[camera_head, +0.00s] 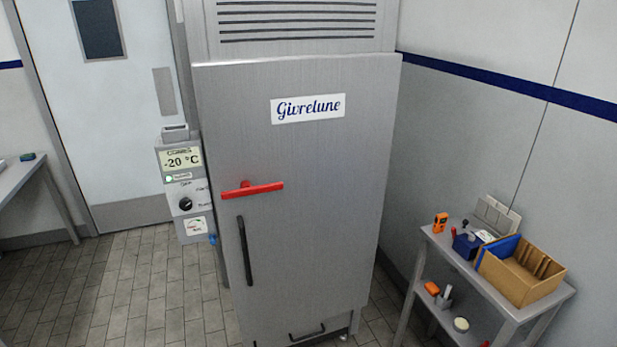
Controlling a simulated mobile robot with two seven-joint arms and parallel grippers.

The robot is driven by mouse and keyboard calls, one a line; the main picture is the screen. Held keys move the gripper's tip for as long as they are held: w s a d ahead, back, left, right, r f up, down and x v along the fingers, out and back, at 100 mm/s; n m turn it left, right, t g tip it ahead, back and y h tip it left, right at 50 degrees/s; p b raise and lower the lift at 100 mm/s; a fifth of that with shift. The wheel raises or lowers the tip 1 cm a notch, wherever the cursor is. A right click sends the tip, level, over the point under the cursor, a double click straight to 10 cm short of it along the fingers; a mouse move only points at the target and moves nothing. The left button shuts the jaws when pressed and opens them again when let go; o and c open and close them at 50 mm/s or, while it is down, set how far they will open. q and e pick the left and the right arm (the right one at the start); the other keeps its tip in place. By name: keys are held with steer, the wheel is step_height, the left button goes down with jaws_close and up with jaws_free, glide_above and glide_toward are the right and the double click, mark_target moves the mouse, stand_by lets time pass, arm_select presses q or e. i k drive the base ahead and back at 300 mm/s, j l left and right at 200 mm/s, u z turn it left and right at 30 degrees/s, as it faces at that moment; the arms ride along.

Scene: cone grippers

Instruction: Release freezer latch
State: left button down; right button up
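The tall steel freezer (320,200) stands upright in the middle of the head view, its door shut. The red latch handle (253,189) sits on the left part of the door and lies nearly level, its right end slightly higher. A black vertical pull handle (245,250) is below the latch. Neither of my grippers shows in this view, and nothing touches the latch.
A control box (182,185) reading -20 °C is at the freezer's left side. A small table (432,240) at the right holds a cardboard box (528,287) and small items. A bench (22,175) stands far left. Tiled floor (120,290) is open at front left.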

mark_target(246, 189)
steer(key=i+z, duration=0.1)
steer(key=i, duration=0.4)
steer(key=i+j+z, duration=0.15)
steer(key=i, duration=0.4)
